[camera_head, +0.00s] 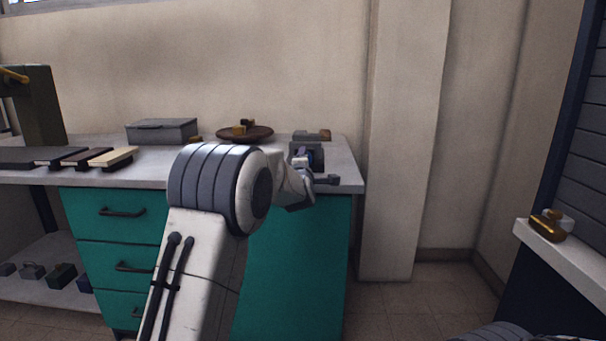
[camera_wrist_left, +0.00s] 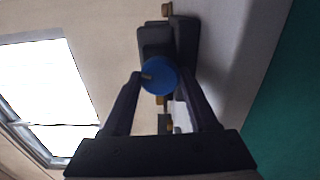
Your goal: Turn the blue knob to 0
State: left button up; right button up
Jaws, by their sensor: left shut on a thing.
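The blue knob (camera_wrist_left: 160,76) shows as a round disc in the left wrist view, on the face of a dark box (camera_wrist_left: 181,42). A small yellowish mark lies on the knob's left side; no readable numbers show. My left gripper (camera_wrist_left: 161,80) has a finger on each side of the knob and is shut on it. In the head view, the dark box (camera_head: 305,148) stands near the right end of the counter, and my left wrist mostly hides the knob. My right gripper is not in view.
The grey counter (camera_head: 345,172) holds a grey lidded box (camera_head: 162,131), a brown dish (camera_head: 245,133), a small grey object (camera_head: 312,135) behind the knob's box, and several flat book-like items at left. Teal drawers (camera_head: 115,212) are below. A ledge with a brass object (camera_head: 548,224) is at right.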

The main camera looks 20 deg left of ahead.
pick_arm(q)
jog(key=shift+f+n+b, duration=0.15)
jog(key=shift+n+b, duration=1.55)
jog(key=shift+b, duration=0.05)
jog(key=o, duration=1.4)
jog(key=shift+a, duration=0.1)
jog(key=shift+c, duration=0.2)
jog(key=shift+s, duration=0.25)
jog(key=v, duration=1)
jog(key=shift+p, duration=0.4)
